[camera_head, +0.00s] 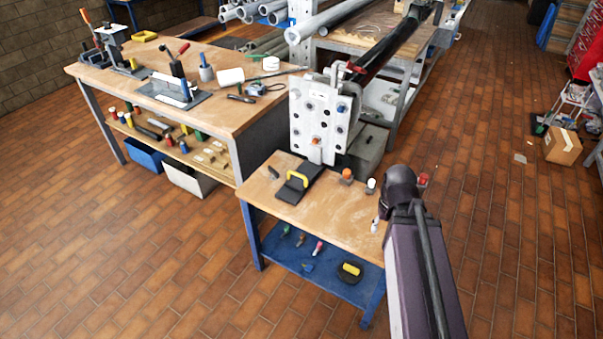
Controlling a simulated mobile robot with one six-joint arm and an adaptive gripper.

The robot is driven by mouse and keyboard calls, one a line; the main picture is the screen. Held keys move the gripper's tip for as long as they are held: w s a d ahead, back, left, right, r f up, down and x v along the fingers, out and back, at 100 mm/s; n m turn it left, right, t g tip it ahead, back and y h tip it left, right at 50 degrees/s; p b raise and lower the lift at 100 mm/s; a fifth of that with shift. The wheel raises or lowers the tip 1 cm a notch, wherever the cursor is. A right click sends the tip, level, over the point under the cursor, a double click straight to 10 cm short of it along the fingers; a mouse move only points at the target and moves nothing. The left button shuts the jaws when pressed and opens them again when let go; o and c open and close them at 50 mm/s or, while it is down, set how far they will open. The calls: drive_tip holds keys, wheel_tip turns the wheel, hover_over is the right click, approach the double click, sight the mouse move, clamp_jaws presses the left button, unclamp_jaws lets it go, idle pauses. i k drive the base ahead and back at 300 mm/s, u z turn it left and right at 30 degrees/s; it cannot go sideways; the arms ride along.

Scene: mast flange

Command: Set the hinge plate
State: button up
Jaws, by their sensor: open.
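A dark flat plate with a yellow handle (297,181) lies on the small wooden bench; I take it for the hinge plate. Behind it a white mast flange (314,122) with several dark holes stands upright at the end of a long dark mast (385,50). An orange knob shows low on the flange face. The plate lies apart from the flange, in front of its lower edge. My arm comes in from the lower right, and its dark joint is over the bench's right end. My gripper is not visible.
The small bench (345,215) carries small orange- and white-topped pieces near its right side. Its blue lower shelf (322,267) holds small tools. A larger workbench (225,112) with tools stands left. A cardboard box (562,146) is far right. The brick floor in front is clear.

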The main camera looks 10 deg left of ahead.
sight(315, 112)
drive_tip(key=k, duration=1.35)
drive_tip(key=z, duration=0.4)
drive_tip(key=i, duration=1.95)
drive_tip(key=u, duration=0.3)
